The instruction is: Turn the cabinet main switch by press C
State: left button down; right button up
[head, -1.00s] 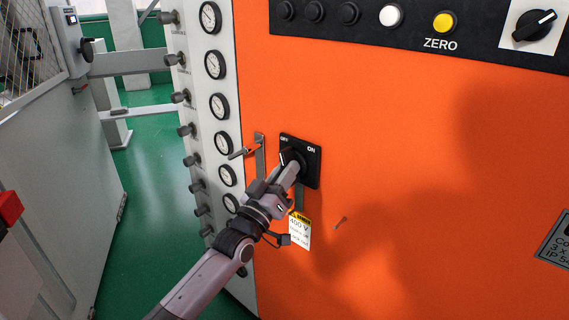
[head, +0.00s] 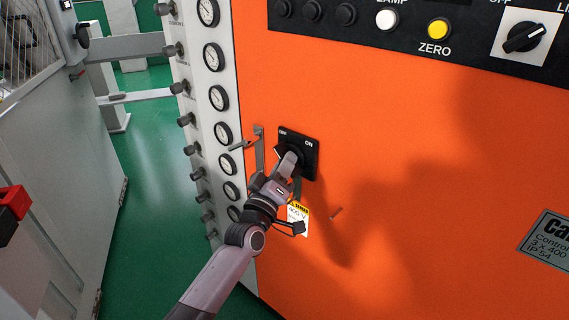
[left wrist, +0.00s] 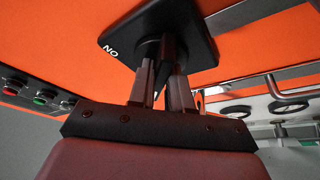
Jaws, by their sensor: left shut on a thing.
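The cabinet main switch (head: 311,165) is a black plate marked OFF at its upper left and ON at its upper right, on the orange cabinet front (head: 420,210). My left gripper (head: 290,160) reaches it from below and is shut on the switch's black knob, which it mostly hides in the head view. In the left wrist view the two fingers (left wrist: 162,85) close around the knob stem (left wrist: 165,50) under the plate (left wrist: 165,22). The knob's exact angle is hard to tell. My right gripper is not in view.
A metal hasp (head: 258,150) sits left of the switch, and a yellow and white warning tag (head: 298,218) hangs below. A white column of gauges (head: 219,98) stands at the left. A black panel (head: 345,14) with a ZERO button (head: 438,28) runs above.

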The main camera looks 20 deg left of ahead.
pick_arm(q)
jog(key=c, duration=1.1)
grip_release()
jog(key=shift+d, duration=0.1)
jog(key=shift+c, duration=0.2)
jog(key=shift+s, duration=0.1)
jog(key=v, duration=0.6)
jog(key=shift+s+b, duration=0.3)
jog(key=shift+s, duration=0.1)
jog(key=shift+f, duration=0.25)
jog(key=s+a+f+m+g, duration=0.2)
jog(key=s+f+m+g, duration=0.8)
jog(key=s+f, duration=1.4)
jog(key=shift+s+m, duration=0.4)
jog(key=shift+s, duration=0.7)
